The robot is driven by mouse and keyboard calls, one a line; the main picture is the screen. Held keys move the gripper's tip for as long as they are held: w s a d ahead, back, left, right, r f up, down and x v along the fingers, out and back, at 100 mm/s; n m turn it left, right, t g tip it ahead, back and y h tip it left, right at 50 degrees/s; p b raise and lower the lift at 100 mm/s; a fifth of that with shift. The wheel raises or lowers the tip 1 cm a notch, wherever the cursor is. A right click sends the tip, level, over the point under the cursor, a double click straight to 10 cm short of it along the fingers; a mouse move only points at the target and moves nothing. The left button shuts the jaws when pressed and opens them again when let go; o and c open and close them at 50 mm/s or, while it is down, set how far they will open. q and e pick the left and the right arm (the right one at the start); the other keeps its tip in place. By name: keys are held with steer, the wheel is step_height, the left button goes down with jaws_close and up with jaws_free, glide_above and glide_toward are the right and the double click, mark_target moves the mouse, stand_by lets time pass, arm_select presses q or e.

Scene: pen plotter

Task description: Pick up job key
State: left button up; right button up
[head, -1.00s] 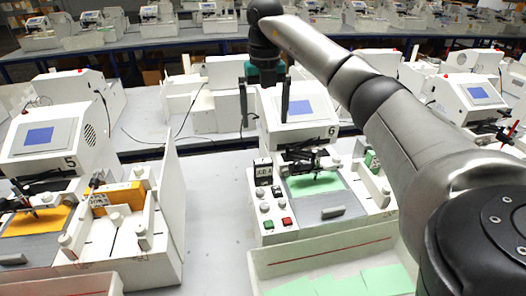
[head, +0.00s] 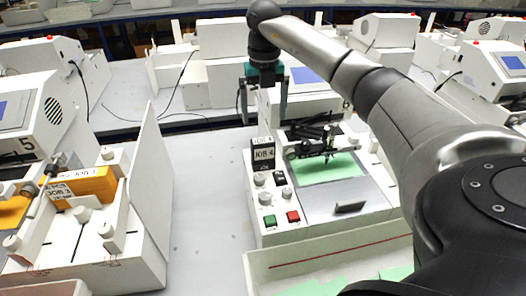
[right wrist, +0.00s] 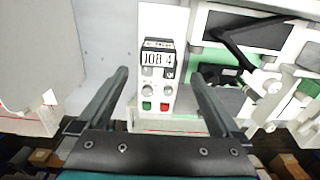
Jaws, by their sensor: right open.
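The job key is a small black block with a white label reading JOB 4 (head: 263,154). It stands upright at the left front of the white plotter marked 6 (head: 285,230), above its knobs and its green and red buttons. In the right wrist view the key (right wrist: 158,58) shows between the finger lines. My right gripper (head: 263,108) is open and empty, above and apart from the key. Its two dark fingers also show in the right wrist view (right wrist: 160,75). My left gripper is not in view.
Another plotter with an orange JOB 3 block (head: 85,186) stands at the left. A tall white panel (head: 150,185) rises on its right side. A tray (head: 335,258) with green sheets lies in front of plotter 6. Bare grey table (head: 210,190) separates the two plotters.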

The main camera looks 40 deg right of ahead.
mark_target(263, 140)
step_height(263, 140, down, 4)
steer(key=shift+w+r, duration=0.1)
steer(key=shift+a+f+p, duration=0.2)
steer(key=shift+f+p, duration=0.1)
steer(key=shift+f, duration=2.45)
steer(key=c, duration=1.2)
